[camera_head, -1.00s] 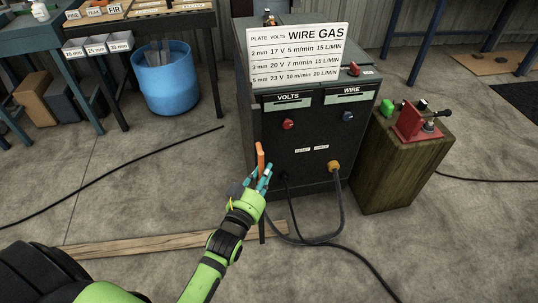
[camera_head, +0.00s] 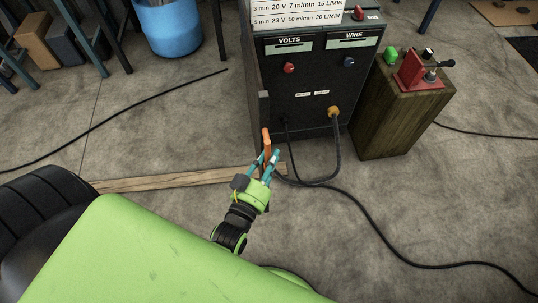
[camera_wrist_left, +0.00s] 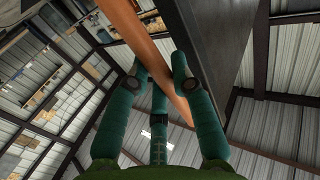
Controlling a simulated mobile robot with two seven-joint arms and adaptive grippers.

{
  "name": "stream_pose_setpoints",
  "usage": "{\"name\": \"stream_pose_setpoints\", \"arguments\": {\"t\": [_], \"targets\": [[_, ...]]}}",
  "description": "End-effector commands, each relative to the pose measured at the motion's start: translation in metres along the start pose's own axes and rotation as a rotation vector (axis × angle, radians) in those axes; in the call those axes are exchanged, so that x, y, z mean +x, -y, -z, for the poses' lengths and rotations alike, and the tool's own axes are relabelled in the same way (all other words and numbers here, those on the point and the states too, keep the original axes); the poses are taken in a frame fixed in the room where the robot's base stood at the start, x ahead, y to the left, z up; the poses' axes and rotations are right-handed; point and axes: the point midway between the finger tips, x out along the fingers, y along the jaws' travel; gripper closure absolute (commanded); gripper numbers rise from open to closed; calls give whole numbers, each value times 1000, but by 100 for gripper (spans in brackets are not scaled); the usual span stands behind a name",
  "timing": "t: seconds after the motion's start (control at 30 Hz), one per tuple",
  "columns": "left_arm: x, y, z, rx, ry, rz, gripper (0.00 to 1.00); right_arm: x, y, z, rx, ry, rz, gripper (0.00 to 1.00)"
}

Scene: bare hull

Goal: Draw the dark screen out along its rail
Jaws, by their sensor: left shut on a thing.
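The dark screen (camera_wrist_left: 222,50) shows in the left wrist view as a tall dark panel behind and right of an orange bar-shaped handle (camera_wrist_left: 146,48). In the head view the screen (camera_head: 264,108) is a narrow dark upright beside the left side of the welding machine, seen nearly edge-on. The orange handle (camera_head: 267,140) stands upright there. My left gripper (camera_head: 268,163) has its teal fingers closed around the handle; they also show in the wrist view (camera_wrist_left: 160,78). The rail cannot be made out. My right gripper is not in view.
The welding machine (camera_head: 315,75) stands just beyond my left gripper, with a cable (camera_head: 390,240) looping onto the floor. A wooden plank (camera_head: 175,180) lies on the floor at the left.

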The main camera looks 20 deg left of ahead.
Motion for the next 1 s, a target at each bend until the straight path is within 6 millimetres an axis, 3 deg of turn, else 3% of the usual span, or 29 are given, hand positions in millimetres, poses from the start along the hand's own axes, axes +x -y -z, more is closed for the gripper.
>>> {"name": "stream_pose_setpoints", "arguments": {"t": [0.1,0.13,0.17,0.57,0.67,1.0], "targets": [[-2,-2,-3,-3,8,-4,100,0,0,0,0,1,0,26],[-2,-3,-4,-3,8,-4,73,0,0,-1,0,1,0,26],[-2,-3,-4,-3,8,-5,65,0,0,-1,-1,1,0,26],[-6,-1,-2,-2,6,-2,65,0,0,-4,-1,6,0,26],[-20,-1,-3,-2,9,-2,65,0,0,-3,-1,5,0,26],[-91,-2,-3,-2,10,-3,65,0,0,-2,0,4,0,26]]}}
